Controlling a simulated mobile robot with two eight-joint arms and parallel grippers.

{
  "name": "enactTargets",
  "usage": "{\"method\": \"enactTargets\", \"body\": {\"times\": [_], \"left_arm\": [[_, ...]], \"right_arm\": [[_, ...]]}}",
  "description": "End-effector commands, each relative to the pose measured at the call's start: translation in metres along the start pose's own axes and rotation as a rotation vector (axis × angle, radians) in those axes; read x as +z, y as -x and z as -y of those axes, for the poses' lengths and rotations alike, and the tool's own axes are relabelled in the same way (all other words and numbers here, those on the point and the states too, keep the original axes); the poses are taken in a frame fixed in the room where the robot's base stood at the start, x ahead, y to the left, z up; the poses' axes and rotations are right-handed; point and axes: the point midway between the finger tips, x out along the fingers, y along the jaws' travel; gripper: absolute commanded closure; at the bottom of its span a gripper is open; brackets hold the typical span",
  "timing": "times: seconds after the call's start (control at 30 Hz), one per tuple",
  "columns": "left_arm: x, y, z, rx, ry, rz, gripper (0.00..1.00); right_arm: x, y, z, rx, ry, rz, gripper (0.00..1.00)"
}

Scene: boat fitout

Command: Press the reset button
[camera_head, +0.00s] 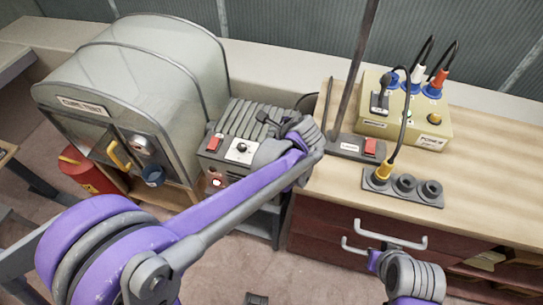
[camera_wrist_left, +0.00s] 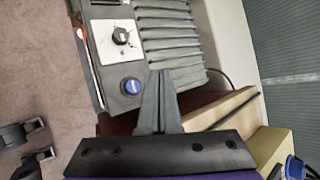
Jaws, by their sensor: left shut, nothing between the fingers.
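A grey ribbed unit (camera_head: 240,121) has a sloped control face with a red switch (camera_head: 214,142) and a white dial (camera_head: 240,151). In the left wrist view, a round blue button (camera_wrist_left: 132,86) sits on that face beside the dial (camera_wrist_left: 121,36); its label is too small to read. My left gripper (camera_head: 263,157) is over the right end of the unit and covers the button in the head view. Its shut, empty fingers (camera_wrist_left: 158,78) appear just right of the button in the wrist view; whether they touch the unit is unclear.
A clear-hooded cabinet (camera_head: 135,85) stands left of the unit. To the right, a wooden bench (camera_head: 480,165) carries a socket strip (camera_head: 403,188), a beige box (camera_head: 425,130) with plugs and a post on a base (camera_head: 357,147). My right arm shows at the lower right.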

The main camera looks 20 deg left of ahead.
Motion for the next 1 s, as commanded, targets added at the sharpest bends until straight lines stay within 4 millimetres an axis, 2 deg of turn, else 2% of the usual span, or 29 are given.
{"method": "enactTargets", "body": {"times": [0.17,0.57,0.77,1.0], "left_arm": [[-0.003,-0.002,0.004,-0.007,-0.033,0.01,1.0],[-0.006,-0.006,0.0,-0.005,-0.029,0.008,1.0],[-0.015,-0.02,-0.011,-0.004,-0.028,0.008,1.0],[-0.032,-0.045,-0.029,-0.004,-0.028,0.008,1.0]], "right_arm": [[0.0,0.0,0.0,0.0,0.0,0.0,1.0],[0.004,-0.004,0.0,0.0,0.0,0.002,1.0],[0.013,-0.016,0.0,0.0,0.0,0.009,1.0],[0.029,-0.037,0.0,0.0,0.0,0.019,1.0]]}}
